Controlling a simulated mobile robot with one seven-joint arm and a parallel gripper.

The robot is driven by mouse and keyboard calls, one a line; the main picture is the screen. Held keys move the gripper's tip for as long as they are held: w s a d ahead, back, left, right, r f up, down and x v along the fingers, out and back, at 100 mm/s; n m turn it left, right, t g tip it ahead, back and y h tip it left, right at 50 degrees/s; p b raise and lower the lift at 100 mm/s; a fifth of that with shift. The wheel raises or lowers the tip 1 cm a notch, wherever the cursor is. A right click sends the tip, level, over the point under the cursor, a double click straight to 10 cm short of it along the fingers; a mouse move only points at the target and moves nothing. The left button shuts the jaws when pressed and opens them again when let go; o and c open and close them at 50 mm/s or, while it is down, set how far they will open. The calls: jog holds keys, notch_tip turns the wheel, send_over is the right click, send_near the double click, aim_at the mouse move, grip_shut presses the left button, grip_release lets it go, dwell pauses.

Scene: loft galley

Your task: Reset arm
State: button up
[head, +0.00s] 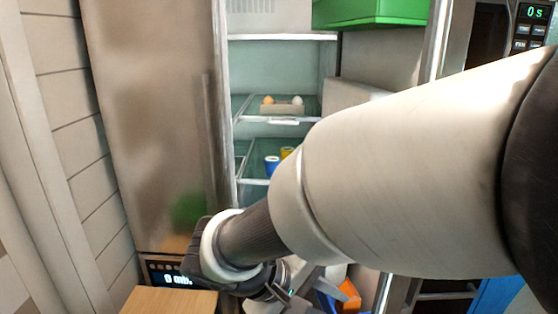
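My arm reaches in from the right and fills much of the right and middle of the head view. My gripper (290,290) is at the bottom middle, partly hidden by my own arm and small in view. I cannot tell whether its fingers are open or shut, or whether they hold anything. It is low in front of the open fridge (275,55), overlapping blue, white and orange items (349,293) behind it.
The steel fridge door (155,110) stands at left. A shelf holds a tray with egg-like items (283,109); below are a blue can (271,166) and a yellow can (287,153). A wooden surface (170,302) is bottom left, a green box (370,12) on top, a microwave (535,30) right.

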jog(key=s+d+r+m+t+y+p, duration=0.2)
jog(key=s+d+r+m+y, duration=0.3)
jog(key=r+y, duration=0.3)
notch_tip(320, 180, up, 2)
jog(key=shift+s+d+r+m, duration=0.2)
jog(key=shift+s+d+m, duration=0.15)
jog(key=shift+s+m, duration=0.15)
jog(key=shift+a, duration=0.15)
